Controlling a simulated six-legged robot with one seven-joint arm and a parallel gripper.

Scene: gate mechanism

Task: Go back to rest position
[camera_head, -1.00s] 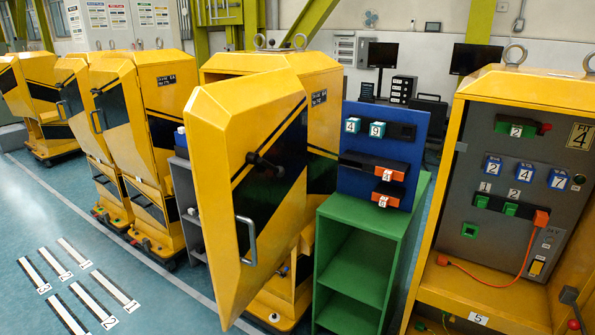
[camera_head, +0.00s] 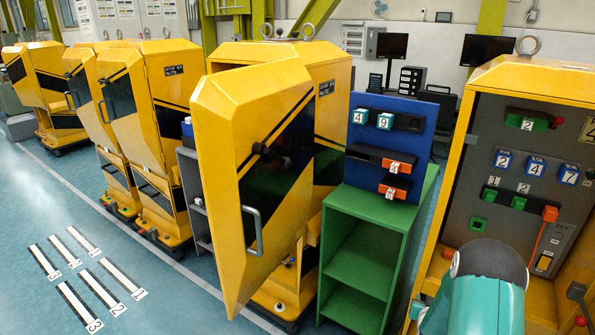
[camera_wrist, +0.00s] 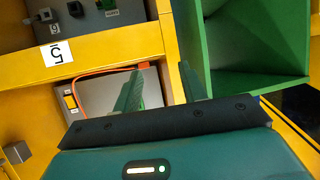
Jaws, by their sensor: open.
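My gripper (camera_wrist: 163,88) shows in the wrist view with its two green fingers apart and nothing seen between them. It is in front of the lower part of a yellow cabinet, beside the green shelf unit (camera_wrist: 225,40). My teal arm link covers the lower right of the head view, in front of the right-hand open cabinet (camera_head: 515,75). The gripper itself cannot be seen in the head view. The orange plug (camera_head: 550,214) sits on that cabinet's grey panel (camera_head: 500,135), and the orange cable (camera_wrist: 95,72) also shows in the wrist view.
The green shelf unit (camera_head: 432,190) carries a blue panel (camera_head: 425,150) with numbered blocks. Left of it a yellow cabinet door (camera_head: 215,150) stands open, jutting forward. More yellow cabinets (camera_head: 165,60) line the back left. The blue floor (camera_head: 40,200) at the left is clear apart from flat numbered strips.

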